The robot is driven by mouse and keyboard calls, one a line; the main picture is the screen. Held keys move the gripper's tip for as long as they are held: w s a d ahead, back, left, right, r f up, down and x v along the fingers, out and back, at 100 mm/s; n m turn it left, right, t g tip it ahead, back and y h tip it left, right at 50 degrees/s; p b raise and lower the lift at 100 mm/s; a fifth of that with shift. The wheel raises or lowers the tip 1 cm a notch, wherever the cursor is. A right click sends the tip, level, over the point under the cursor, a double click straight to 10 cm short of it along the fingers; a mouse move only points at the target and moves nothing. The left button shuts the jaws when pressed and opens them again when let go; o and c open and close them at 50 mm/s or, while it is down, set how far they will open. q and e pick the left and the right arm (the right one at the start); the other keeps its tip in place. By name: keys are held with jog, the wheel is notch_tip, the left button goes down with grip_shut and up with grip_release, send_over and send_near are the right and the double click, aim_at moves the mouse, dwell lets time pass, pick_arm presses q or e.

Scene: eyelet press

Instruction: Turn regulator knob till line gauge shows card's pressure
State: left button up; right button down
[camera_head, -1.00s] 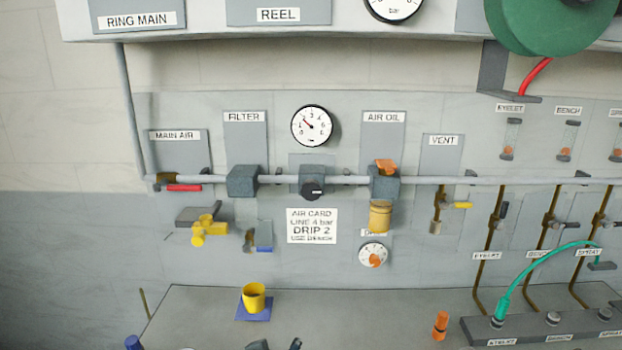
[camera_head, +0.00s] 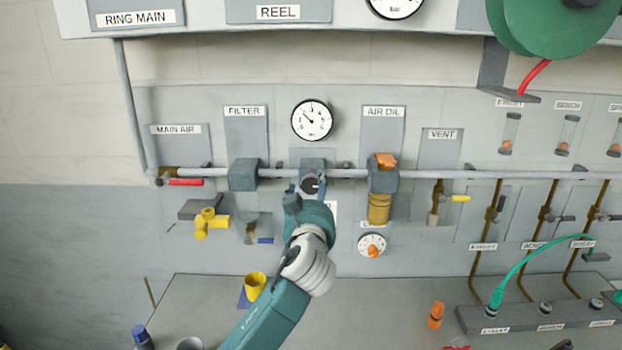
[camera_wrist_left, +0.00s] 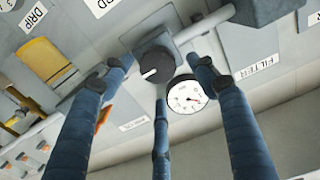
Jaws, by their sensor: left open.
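The regulator, a grey block on the pipe, carries a dark round knob (camera_head: 310,185) with a pale mark; the knob also shows in the left wrist view (camera_wrist_left: 154,66). Above it is the white line gauge (camera_head: 312,120), its needle pointing up-left, around the 2 by the look of it. My left gripper (camera_wrist_left: 160,82) is open, its blue fingers spread around the knob; I cannot tell whether they touch it. The air card (camera_head: 333,210) is almost wholly hidden behind my left arm; the earlier head view reads "LINE 4 bar, DRIP 2". My right gripper is not in view.
The filter block (camera_head: 243,175) and the air oil unit (camera_head: 382,175) flank the regulator on the same pipe. A green hose (camera_head: 525,262) arcs at right.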

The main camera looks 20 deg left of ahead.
aim_at(311, 184)
pick_arm(q)
jog(key=shift+p+x, duration=0.45)
jog(key=shift+x, duration=1.1)
jog(key=c, duration=1.1)
jog(key=shift+r, duration=0.1)
jog(key=shift+c, duration=0.2)
